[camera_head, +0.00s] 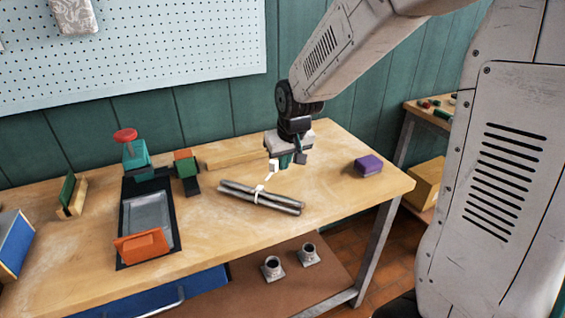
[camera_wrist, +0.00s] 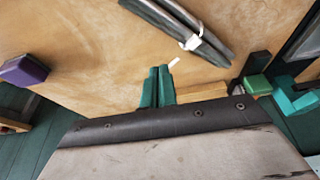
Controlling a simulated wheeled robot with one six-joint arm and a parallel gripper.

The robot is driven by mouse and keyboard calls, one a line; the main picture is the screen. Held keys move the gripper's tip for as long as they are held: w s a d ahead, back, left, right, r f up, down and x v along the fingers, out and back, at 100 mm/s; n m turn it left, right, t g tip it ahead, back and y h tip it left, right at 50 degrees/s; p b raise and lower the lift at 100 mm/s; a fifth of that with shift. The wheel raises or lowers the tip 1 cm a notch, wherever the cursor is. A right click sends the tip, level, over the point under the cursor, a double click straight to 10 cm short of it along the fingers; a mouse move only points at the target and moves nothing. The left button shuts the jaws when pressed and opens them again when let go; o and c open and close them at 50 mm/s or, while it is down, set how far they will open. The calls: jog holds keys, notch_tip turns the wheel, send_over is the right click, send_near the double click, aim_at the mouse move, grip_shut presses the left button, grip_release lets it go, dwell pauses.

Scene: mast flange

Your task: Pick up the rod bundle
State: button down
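The rod bundle (camera_head: 282,205) lies on the workbench, several grey rods held by a white tie (camera_head: 259,193) with a loose tail. The bundle also shows at the top of the wrist view (camera_wrist: 165,22), with its far end cut off by the frame edge. My gripper (camera_head: 285,162) hangs above the bench, behind the bundle and a little to its right, not touching it. In the wrist view my gripper's green fingers (camera_wrist: 157,73) are close together with nothing seen between them. A small white piece, seemingly the tie's tail, shows just past the fingertips.
On the workbench (camera_head: 335,185), a purple block (camera_head: 368,165) lies to the right. A black-edged tray (camera_head: 147,216), an orange block (camera_head: 141,246) and a teal device with a red knob (camera_head: 131,150) stand left. The bench around the bundle is mostly clear.

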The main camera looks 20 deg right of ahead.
jog(key=s+r+g, duration=0.1)
jog(key=s+r, duration=0.2)
jog(key=s, duration=0.6)
jog(key=s+r, duration=0.4)
jog(key=s, duration=0.6)
jog(key=s+r+g, duration=0.1)
jog(key=s+r, duration=0.2)
jog(key=s, duration=0.6)
jog(key=shift+s+a+r+g, duration=0.3)
jog(key=shift+s+a+r, duration=0.05)
jog(key=shift+s+r, duration=0.05)
